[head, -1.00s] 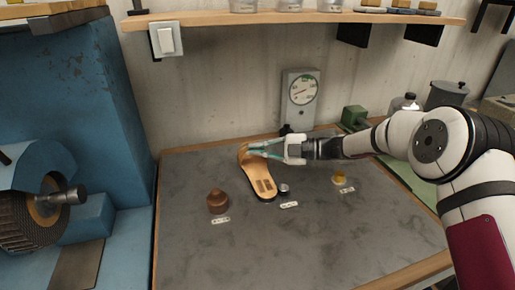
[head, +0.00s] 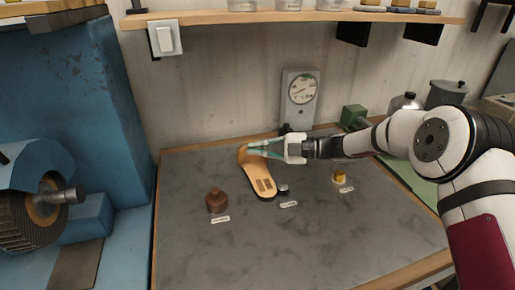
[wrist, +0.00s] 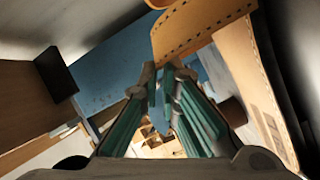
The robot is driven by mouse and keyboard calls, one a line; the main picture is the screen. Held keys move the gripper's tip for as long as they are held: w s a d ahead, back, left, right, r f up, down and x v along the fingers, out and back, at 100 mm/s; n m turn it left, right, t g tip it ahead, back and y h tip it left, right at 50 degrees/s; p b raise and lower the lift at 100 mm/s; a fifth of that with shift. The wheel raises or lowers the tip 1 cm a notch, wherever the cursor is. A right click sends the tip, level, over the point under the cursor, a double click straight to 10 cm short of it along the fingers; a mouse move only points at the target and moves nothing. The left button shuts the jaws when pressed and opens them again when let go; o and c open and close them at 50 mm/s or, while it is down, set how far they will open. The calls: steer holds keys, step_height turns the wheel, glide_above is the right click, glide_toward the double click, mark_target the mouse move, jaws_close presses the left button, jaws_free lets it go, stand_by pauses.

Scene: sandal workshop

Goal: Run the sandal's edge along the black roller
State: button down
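The tan sandal (head: 262,180), with dark patches near its front end, is at the back of the grey worktable. My gripper (head: 254,147) is at its far end, with teal fingers close together there. In the wrist view the fingertips (wrist: 158,72) nearly meet at the edge of a stitched tan part of the sandal (wrist: 190,30); the exact contact is small and partly hidden. At the left edge, a blue machine carries a dark, ridged roller (head: 25,228) with a metal shaft end.
A brown pot (head: 217,201), a small metal cap (head: 283,188) and a yellow piece (head: 338,177) stand on the table by white labels. A dial gauge (head: 300,97) stands behind. The blue machine body (head: 95,110) rises at left; the front table is clear.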

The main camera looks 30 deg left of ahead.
steer(key=shift+w+a+b, duration=0.3)
steer(key=shift+w+b, duration=0.15)
steer(key=shift+b, duration=0.1)
steer(key=shift+w+a+b, duration=0.25)
steer(key=shift+b, duration=0.15)
stand_by(0.5)
steer(key=shift+w+d, duration=0.1)
stand_by(1.0)
steer(key=shift+s+a, duration=0.55)
steer(key=shift+s, duration=0.1)
